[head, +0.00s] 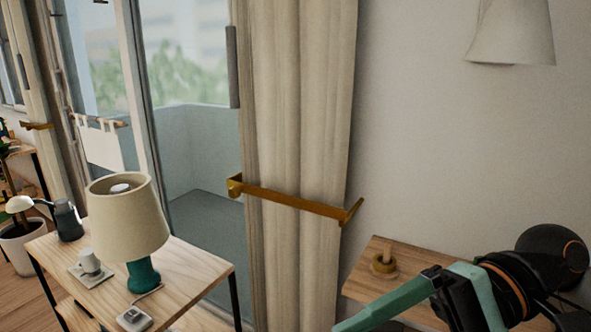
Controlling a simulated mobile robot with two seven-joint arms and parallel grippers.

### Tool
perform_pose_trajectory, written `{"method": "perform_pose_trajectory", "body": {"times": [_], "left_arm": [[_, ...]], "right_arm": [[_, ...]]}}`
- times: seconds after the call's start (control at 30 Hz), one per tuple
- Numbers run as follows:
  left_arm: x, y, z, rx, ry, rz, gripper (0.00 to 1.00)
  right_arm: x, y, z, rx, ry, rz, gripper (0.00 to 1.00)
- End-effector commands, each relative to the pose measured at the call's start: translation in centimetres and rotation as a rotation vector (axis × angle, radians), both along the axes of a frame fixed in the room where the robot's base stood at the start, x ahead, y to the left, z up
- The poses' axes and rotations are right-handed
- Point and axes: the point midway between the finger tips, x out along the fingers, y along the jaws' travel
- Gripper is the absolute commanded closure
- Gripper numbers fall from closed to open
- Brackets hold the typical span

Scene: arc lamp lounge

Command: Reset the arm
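A teal bar (405,302) with black joint-like parts crosses the lower right corner and runs out at the bottom edge.
A wooden side table (205,268) at left holds a lamp (128,218) with a cream shade and teal base. A small brass-coloured object (383,264) and a dark round object (548,248) are at right. A curtain (300,110) hangs behind a brass holdback (295,199).

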Motion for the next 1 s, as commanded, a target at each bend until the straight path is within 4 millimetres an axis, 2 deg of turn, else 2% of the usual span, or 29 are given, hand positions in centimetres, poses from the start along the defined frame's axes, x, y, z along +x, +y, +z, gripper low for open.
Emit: {"method": "perform_pose_trajectory", "body": {"times": [0.03,0.1,0.2,0.27,0.33,0.37,0.47,0.57,0.63,0.67,0.7,0.77,0.8,0.9,1.0], "left_arm": [[-0.1,0.1,0.6,0.001,0.002,0.002,0.38],[-0.2,0.2,0.9,0.003,0.003,0.003,0.38],[-0.5,0.3,1.3,0.003,0.006,0.006,0.38],[-0.7,0.4,1.6,0.004,0.008,0.008,0.38],[-0.9,0.5,1.8,0.005,0.010,0.011,0.38],[-0.9,0.6,1.9,0.005,0.011,0.011,0.38],[-1.1,0.8,2.3,0.008,0.014,0.015,0.38],[-1.1,1.1,2.7,0.012,0.017,0.020,0.38],[-1.2,1.2,3.0,0.014,0.018,0.022,0.38],[-1.2,1.3,3.1,0.015,0.018,0.023,0.38],[-1.1,1.3,3.4,0.016,0.016,0.023,0.38],[-1.1,1.3,3.7,0.016,0.014,0.024,0.38],[-1.1,1.3,3.9,0.015,0.012,0.025,0.38],[-1.0,1.3,4.3,0.014,0.008,0.026,0.38],[-1.0,1.3,4.7,0.013,0.003,0.027,0.38]], "right_arm": [[0.3,1.0,1.1,0.098,0.190,-0.031,0.04],[1.3,1.9,2.5,0.228,0.467,-0.081,0.04],[3.9,2.1,3.9,0.404,0.879,-0.138,0.04],[5.9,1.7,4.0,0.507,1.137,-0.165,0.04],[8.5,0.8,3.3,0.626,1.441,-0.189,0.04],[9.7,0.3,2.7,0.679,1.574,-0.196,0.04],[13.3,-1.7,-0.9,0.860,2.015,-0.204,0.04],[15.8,-3.9,-6.8,1.066,2.453,-0.185,0.04],[16.4,-5.4,-11.9,1.233,2.744,-0.150,0.04],[16.4,-6.0,-14.1,-1.304,-2.853,0.130,0.04],[16.0,-6.6,-17.2,-1.263,-2.688,0.089,0.04],[14.8,-7.4,-21.6,-1.211,-2.451,0.034,0.04],[13.7,-7.9,-24.4,-1.181,-2.299,-0.001,0.04],[9.9,-8.5,-30.9,-1.118,-1.945,-0.075,0.04],[5.8,-8.7,-35.7,-1.075,-1.656,-0.133,0.04]]}}
